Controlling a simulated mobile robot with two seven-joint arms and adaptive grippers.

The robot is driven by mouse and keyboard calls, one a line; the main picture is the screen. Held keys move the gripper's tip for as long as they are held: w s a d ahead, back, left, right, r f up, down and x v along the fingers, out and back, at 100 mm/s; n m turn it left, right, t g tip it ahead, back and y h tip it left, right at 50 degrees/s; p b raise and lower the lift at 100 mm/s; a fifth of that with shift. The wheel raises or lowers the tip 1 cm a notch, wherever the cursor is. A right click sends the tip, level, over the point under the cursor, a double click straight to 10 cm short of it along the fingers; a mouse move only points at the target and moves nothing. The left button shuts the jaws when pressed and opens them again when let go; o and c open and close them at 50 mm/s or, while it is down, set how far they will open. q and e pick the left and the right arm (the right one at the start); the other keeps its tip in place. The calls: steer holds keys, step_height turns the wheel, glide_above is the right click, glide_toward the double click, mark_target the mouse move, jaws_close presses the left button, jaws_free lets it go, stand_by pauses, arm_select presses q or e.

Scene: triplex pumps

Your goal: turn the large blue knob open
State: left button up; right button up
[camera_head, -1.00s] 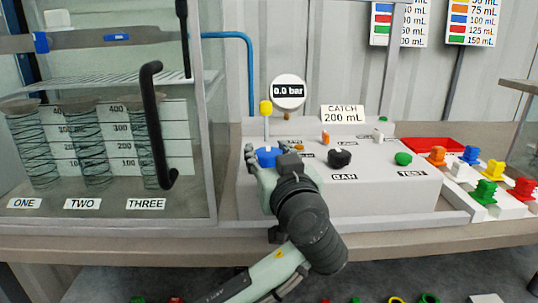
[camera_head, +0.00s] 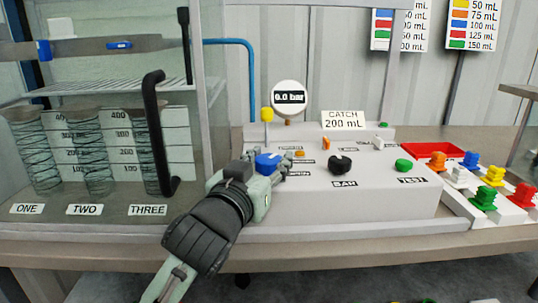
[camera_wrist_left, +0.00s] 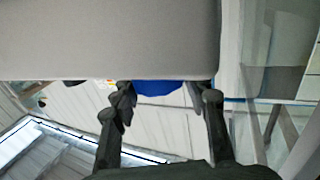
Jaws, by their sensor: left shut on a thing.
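The large blue knob (camera_head: 267,160) sits at the left end of the white control panel (camera_head: 385,192). My left gripper (camera_head: 262,165) is shut on it, with a finger on each side. In the left wrist view the blue knob (camera_wrist_left: 158,88) shows between the dark fingers of my left gripper (camera_wrist_left: 160,98), partly hidden by the grey panel face at the top. The gauge (camera_head: 289,97) above the panel reads 0.0 bar. My right gripper is not in view.
A yellow-topped stem (camera_head: 267,115) stands behind the knob. A black knob (camera_head: 340,165) and a green button (camera_head: 403,164) are to the right. A glass cabinet with a black handle (camera_head: 158,130) stands close on the left. Coloured valve pieces (camera_head: 484,197) sit far right.

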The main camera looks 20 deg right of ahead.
mark_target(268, 159)
arm_select(q)
steer(key=shift+m+g+h, duration=0.3)
steer(key=shift+h, duration=0.1)
steer(key=o, duration=1.2)
step_height(268, 159, up, 10)
